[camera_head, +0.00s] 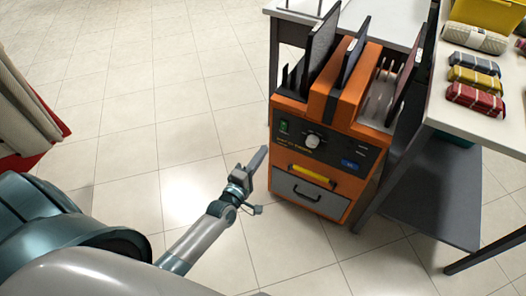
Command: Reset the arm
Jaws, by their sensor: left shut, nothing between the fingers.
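My left gripper (256,160) is at the end of my left arm, which reaches up from the lower left over the tiled floor. Its fingers are together with nothing seen between them. It is just left of the orange machine (337,188) in the picture; I cannot tell the exact gap. My right gripper is not in view.
The orange machine has a front drawer (308,193) and dark upright panels on top. A white table (462,101) at the right holds rolled cloths (474,99) and a yellow bin (490,14). A red-edged item with cloth (22,118) is at far left. The floor (140,80) between is clear.

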